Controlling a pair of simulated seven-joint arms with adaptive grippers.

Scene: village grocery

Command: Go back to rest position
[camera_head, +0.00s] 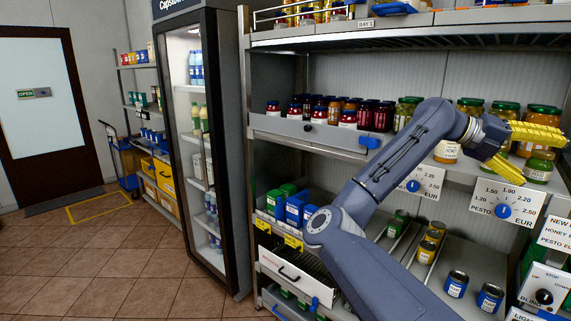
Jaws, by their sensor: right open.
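My right arm crosses the shelf from the lower middle to the upper right. My right gripper (522,151), with yellow fingers, is open in front of the jars at the right end of the middle shelf. A green-lidded jar (539,167) shows by the fingertips, partly hidden; I cannot tell whether they touch it. My left gripper is not in view.
The shelf rack (340,75) holds several jars on its middle shelf and cans (457,284) below. Price signs with blue knobs (507,199) hang at its front edge. A glass-door fridge (203,140) stands to the left. The tiled floor at left is mostly clear.

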